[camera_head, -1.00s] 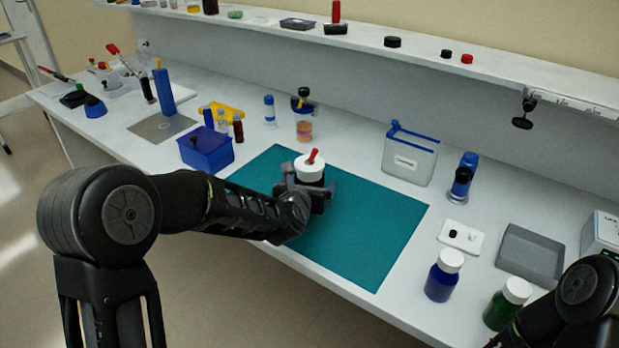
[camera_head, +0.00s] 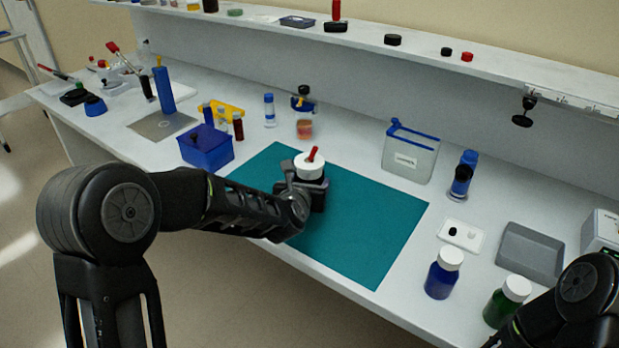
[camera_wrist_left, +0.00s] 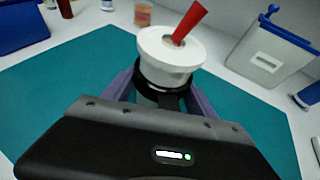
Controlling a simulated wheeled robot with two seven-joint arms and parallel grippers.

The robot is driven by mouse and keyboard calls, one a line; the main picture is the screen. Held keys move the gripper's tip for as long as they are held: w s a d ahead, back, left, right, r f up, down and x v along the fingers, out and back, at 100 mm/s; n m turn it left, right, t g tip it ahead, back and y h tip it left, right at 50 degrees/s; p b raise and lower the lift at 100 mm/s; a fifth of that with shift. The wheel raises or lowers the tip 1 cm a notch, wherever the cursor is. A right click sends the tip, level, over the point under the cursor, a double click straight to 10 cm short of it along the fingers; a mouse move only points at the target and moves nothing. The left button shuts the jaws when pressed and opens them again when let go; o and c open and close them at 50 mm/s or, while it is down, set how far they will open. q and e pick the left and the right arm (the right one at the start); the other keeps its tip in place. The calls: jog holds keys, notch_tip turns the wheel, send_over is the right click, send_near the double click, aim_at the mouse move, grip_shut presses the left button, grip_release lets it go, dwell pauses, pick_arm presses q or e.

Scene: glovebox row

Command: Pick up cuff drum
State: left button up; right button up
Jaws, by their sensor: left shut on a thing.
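The cuff drum looks to be the white round-topped piece with a dark band and a red stick in its top (camera_head: 309,166). It is over the teal mat (camera_head: 372,238). My left gripper (camera_head: 302,190) is shut on it, and in the left wrist view its two fingers flank the dark lower part of the drum (camera_wrist_left: 170,52). The drum's underside is hidden, so I cannot tell whether it touches the mat. My right arm shows at the lower right, but its gripper is out of view.
A blue box (camera_head: 206,147) stands left of the mat. A clear bin with a blue rim (camera_head: 409,158) stands behind it. A blue bottle (camera_head: 443,274), a green bottle (camera_head: 506,302) and a grey tray (camera_head: 529,254) are at the right. Most of the mat is clear.

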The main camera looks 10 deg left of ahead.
aim_at(306, 169)
pick_arm(q)
jog(key=c, duration=0.7)
jog(key=shift+r, duration=0.1)
jog(key=shift+c, duration=0.2)
notch_tip(306, 169, up, 10)
jog(key=shift+p, duration=0.8)
jog(key=shift+f, duration=0.2)
jog(key=shift+f+b, duration=2.4)
jog(key=shift+b, duration=0.5)
jog(key=shift+s+a+f+b, duration=0.15)
jog(key=shift+s+f+b, duration=0.15)
jog(key=shift+f+b, duration=0.65)
jog(key=shift+s+a+f+b, duration=0.1)
jog(key=shift+s+f+b, duration=0.15)
jog(key=shift+f+b, duration=0.65)
jog(key=shift+s+d+f+b, duration=0.1)
jog(key=shift+s+f+b, duration=0.1)
jog(key=shift+b, duration=0.65)
jog(key=shift+r, duration=0.1)
